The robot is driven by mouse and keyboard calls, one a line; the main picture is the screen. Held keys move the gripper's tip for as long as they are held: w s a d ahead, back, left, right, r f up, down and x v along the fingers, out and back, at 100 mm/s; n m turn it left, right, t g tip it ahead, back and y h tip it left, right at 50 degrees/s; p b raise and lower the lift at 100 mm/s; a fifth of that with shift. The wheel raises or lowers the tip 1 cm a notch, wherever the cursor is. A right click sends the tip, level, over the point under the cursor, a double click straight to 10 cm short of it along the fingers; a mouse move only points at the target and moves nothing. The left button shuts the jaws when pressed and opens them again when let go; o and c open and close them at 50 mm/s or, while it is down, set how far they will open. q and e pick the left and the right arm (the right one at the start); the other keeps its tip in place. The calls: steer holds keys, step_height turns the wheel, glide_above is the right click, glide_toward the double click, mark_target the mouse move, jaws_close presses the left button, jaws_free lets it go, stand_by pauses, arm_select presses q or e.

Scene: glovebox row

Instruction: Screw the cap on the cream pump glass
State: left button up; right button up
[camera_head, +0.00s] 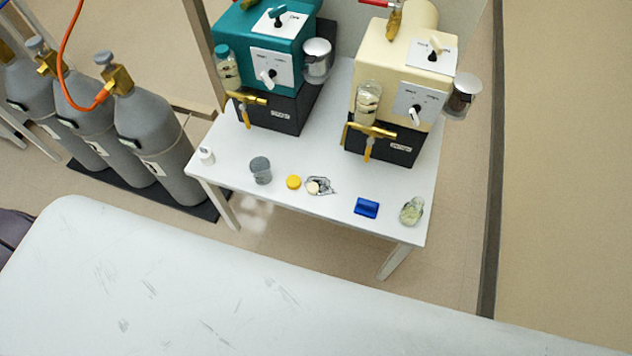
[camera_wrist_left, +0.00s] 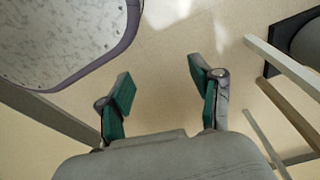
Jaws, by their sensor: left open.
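The cream pump (camera_head: 405,70) stands at the back right of the white table, with a clear glass (camera_head: 368,102) on its front left side. I see no coloured cap on this glass; its top is too small to read clearly. A small cream round piece (camera_head: 313,187) lies near the table's front edge, beside a yellow round cap (camera_head: 293,182). I cannot tell which of them fits the glass. My left gripper (camera_wrist_left: 160,83) is open and empty in the left wrist view, above bare floor and away from the table. My right gripper is not in view.
A teal pump (camera_head: 262,60) with a teal-capped glass stands left of the cream one. A grey-lidded cup (camera_head: 261,170), a small white container (camera_head: 206,155), a blue block (camera_head: 366,208) and a tilted glass jar (camera_head: 411,211) line the front edge. Gas cylinders (camera_head: 155,135) stand left.

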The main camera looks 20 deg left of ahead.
arm_select(q)
steer(key=w+d+r+m+t, duration=0.1)
steer(key=w+r, duration=0.5)
steer(key=r, duration=0.7)
steer(key=w+d+r+m, duration=0.1)
steer(key=w+r, duration=0.5)
steer(key=r, duration=0.8)
steer(key=w+d+r+m+g, duration=0.1)
steer(key=w+m, duration=0.2)
steer(key=w, duration=0.6)
steer(key=w+d+r+m+g+h, duration=0.1)
steer(key=w+m, duration=0.3)
steer(key=w, duration=0.6)
steer(key=shift+d+m, duration=0.3)
steer(key=shift+d, duration=0.05)
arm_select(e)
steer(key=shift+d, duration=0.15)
arm_select(q)
steer(key=b, duration=0.1)
glide_above(310, 187)
step_height(310, 187, down, 8)
steer(key=shift+f, duration=0.2)
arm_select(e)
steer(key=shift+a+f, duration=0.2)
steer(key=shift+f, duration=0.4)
